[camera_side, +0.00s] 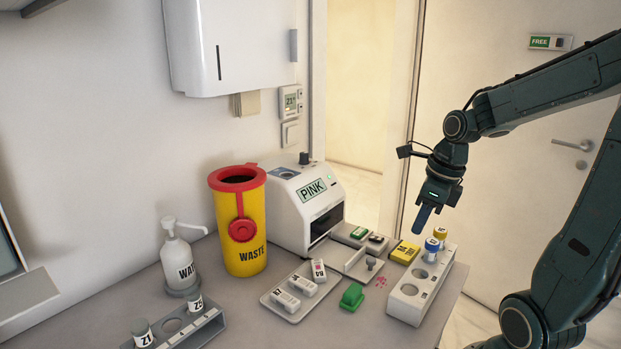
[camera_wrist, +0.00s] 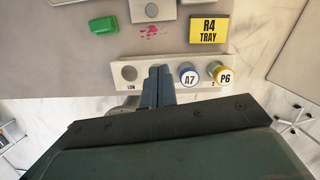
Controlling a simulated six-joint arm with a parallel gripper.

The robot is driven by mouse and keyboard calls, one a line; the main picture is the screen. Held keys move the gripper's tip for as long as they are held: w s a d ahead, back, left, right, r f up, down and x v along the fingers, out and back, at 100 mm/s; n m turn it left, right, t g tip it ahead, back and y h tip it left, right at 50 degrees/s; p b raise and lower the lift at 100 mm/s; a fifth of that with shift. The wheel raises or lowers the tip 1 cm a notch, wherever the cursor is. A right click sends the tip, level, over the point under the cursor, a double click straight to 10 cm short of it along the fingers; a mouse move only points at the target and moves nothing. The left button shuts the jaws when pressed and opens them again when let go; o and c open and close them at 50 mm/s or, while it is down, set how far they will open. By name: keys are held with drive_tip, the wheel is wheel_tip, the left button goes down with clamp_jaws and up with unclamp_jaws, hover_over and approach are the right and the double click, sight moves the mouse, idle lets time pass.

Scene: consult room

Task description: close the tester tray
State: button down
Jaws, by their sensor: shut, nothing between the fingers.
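The tester (camera_side: 305,205) is a white box with a screen reading PINK and a dark slot in its front. Its grey tray (camera_side: 351,262) sticks out of the slot toward the bench front, with a small round knob (camera_side: 371,263) at its outer end. The tray's end also shows at the top edge of the wrist view (camera_wrist: 140,16). My gripper (camera_side: 420,228) is shut and empty, pointing down, to the right of the tray and apart from it. In the wrist view its fingers (camera_wrist: 158,80) are together over the white vial rack.
The white rack (camera_side: 408,300) holds blue-capped (camera_side: 432,246) and yellow-capped (camera_side: 440,234) vials close to my gripper. A yellow card (camera_side: 404,253), green block (camera_side: 352,297) and pink spots (camera_side: 381,281) lie near the tray. A cartridge tray (camera_side: 287,312) and yellow waste bin (camera_side: 240,235) stand left.

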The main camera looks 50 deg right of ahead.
sight(360, 261)
drive_tip(key=x, duration=1)
drive_tip(key=shift+a, duration=0.1)
drive_tip(key=w, duration=0.2)
drive_tip(key=shift+w+a+f, duration=0.2)
drive_tip(key=shift+w, duration=0.15)
drive_tip(key=shift+w+f, duration=0.1)
drive_tip(key=shift+w, duration=0.5)
drive_tip(key=shift+w, duration=0.1)
drive_tip(key=w, duration=1)
drive_tip(key=shift+w+a, duration=0.1)
drive_tip(key=shift+w, duration=0.35)
drive_tip(key=s, duration=0.1)
drive_tip(key=s+r, duration=0.1)
drive_tip(key=s, duration=0.2)
drive_tip(key=shift+s+d+r, duration=0.2)
drive_tip(key=shift+s+d, duration=0.1)
drive_tip(key=shift+d, duration=0.1)
drive_tip(key=v, duration=0.9)
drive_tip(key=shift+r, duration=0.2)
